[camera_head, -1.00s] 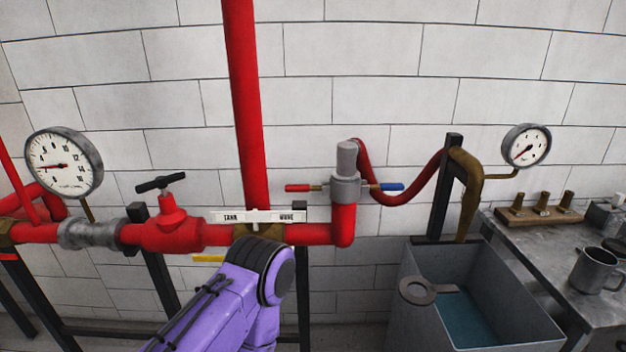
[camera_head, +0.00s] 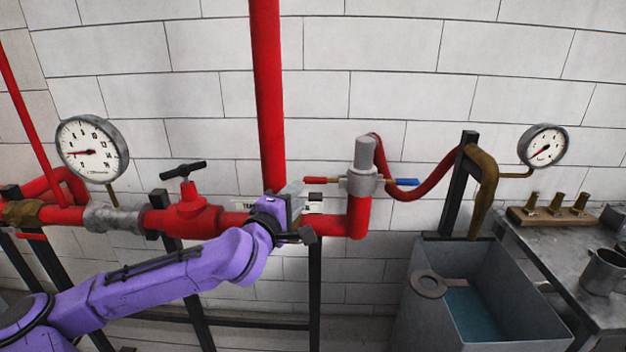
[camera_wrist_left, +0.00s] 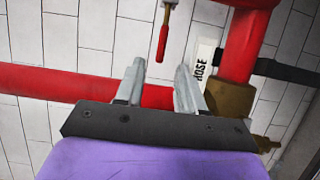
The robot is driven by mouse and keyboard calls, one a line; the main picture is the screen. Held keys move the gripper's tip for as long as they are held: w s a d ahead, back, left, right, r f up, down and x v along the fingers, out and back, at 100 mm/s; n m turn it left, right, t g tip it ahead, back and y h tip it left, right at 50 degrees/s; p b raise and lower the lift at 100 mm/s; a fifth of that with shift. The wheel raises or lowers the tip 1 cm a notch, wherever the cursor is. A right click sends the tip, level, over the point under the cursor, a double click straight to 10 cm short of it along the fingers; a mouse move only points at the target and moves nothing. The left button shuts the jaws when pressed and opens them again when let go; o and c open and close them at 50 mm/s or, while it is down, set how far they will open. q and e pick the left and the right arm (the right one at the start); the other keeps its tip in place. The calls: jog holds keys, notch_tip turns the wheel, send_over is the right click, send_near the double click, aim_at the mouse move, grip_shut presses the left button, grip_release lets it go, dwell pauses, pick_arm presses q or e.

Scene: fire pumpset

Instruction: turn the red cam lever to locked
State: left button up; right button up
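The red cam lever (camera_head: 320,181) sticks out to the left of a grey upright coupling (camera_head: 363,183) on the red pipe. A blue lever (camera_head: 403,182) sticks out on the coupling's right side. My left gripper (camera_head: 296,203) is in front of the pipe, below and left of the red lever. In the left wrist view, my left gripper (camera_wrist_left: 160,68) has its two fingers apart with nothing between them. The red lever (camera_wrist_left: 163,43) shows beyond the fingertips, roughly in line with the gap, apart from both. My right gripper is not in view.
The tall red pipe (camera_head: 267,100) rises beside my gripper. A white label strip (camera_head: 310,207) is partly hidden behind it. A red valve with a black handle (camera_head: 184,170) and a gauge (camera_head: 92,150) stand left. A grey tank (camera_head: 410,310) is at the right.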

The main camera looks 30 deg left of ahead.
aim_at(311, 183)
pick_arm(q)
jog(key=w, duration=0.3)
jog(key=w+a, duration=0.1)
jog(key=w, duration=0.5)
jog(key=shift+w+a+f, duration=0.15)
jog(key=shift+w+a, duration=0.05)
jog(key=shift+a, duration=0.05)
grip_shut()
